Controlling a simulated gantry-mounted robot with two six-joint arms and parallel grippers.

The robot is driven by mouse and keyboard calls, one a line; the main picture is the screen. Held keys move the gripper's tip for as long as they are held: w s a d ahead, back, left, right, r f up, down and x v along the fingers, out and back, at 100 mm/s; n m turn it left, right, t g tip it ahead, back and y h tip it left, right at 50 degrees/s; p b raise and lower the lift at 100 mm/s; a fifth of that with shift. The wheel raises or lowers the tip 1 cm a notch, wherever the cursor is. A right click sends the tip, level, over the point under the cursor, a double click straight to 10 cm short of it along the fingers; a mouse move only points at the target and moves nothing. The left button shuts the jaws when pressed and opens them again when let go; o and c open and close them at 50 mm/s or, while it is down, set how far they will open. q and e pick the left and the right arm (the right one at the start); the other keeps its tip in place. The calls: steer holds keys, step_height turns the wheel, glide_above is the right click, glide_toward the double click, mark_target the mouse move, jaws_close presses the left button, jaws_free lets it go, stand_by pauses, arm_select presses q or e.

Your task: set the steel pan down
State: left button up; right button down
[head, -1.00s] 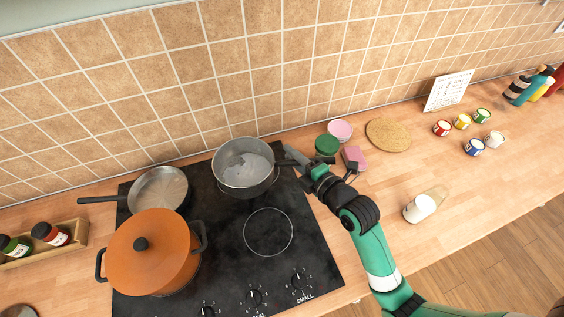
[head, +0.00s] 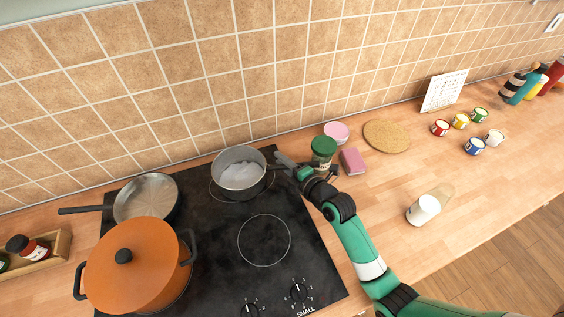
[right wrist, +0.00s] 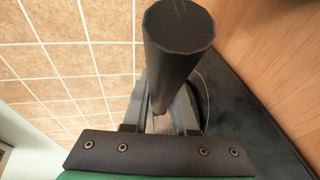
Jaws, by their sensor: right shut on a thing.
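The steel pan (head: 241,178) is a deep saucepan at the back right of the black hob, upright over the rear ring, part of which shows around its base. I cannot tell whether its base touches the glass. My right gripper (head: 288,166) is to the right of the pan and shut on its dark handle. In the right wrist view the thick dark handle (right wrist: 178,45) stands between the fingers and hides most of the pan. My left gripper is out of view.
An orange lidded pot (head: 137,268) and a steel frying pan (head: 147,198) stand on the hob's left. The front ring (head: 264,240) is bare. A green-lidded jar (head: 323,150) and a pink sponge (head: 352,161) sit close beside my right gripper. The tiled wall is behind.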

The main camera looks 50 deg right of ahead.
steer(key=shift+f, duration=0.15)
steer(key=c, duration=0.7)
jaws_free()
steer(key=shift+r, duration=0.2)
steer(key=p+v, duration=0.2)
steer(key=v, duration=1)
steer(key=shift+f, duration=0.15)
